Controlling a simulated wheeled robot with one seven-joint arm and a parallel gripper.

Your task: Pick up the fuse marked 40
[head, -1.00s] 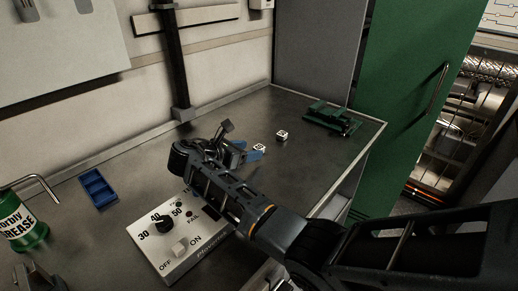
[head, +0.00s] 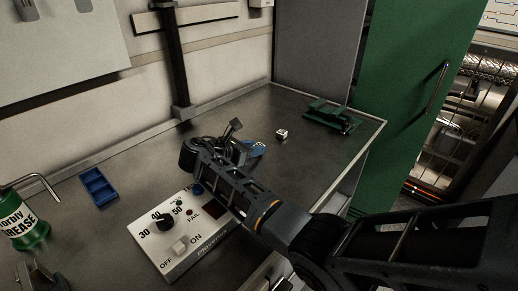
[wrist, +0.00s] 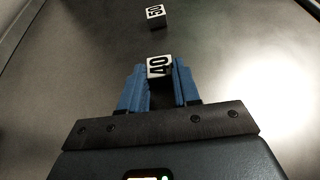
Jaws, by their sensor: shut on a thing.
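The fuse marked 40 (wrist: 159,66) is a small block with a white top and black digits. In the wrist view it sits between the blue fingertips of my gripper (wrist: 159,76), which is shut on it. In the head view my gripper (head: 257,149) is low over the metal bench, and the fuse is mostly hidden by the fingers. I cannot tell whether the fuse touches the bench. A second fuse, marked 50 (wrist: 156,14), stands apart beyond the fingertips; it also shows in the head view (head: 282,134).
A control box (head: 178,232) with a dial and switch lies just below my arm. A blue compartment tray (head: 98,187) and a green grease can (head: 28,229) are on the left. A green fixture (head: 333,118) stands at the back right. The bench (head: 240,105) is bare behind my gripper.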

